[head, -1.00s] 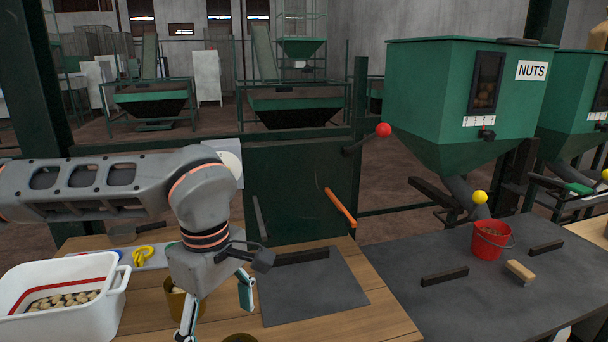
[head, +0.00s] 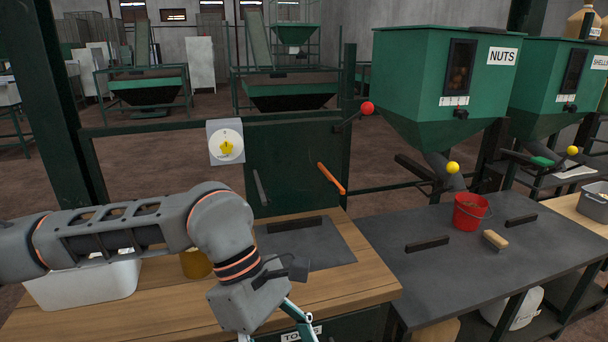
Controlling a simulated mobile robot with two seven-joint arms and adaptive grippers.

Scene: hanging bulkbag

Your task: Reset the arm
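My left arm comes in from the left across the wooden workbench (head: 360,288). My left gripper (head: 292,320) hangs at the bench's front edge, above the drawer label; only part of its fingers shows, and the rest is cut off by the bottom of the picture or hidden by the wrist. I cannot tell whether it holds anything. My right arm and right gripper are not in view.
A white tub (head: 85,285) and a brown pot (head: 196,264) stand behind my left arm. A dark mat (head: 325,248) lies on the bench. Green hoppers (head: 430,80) stand behind.

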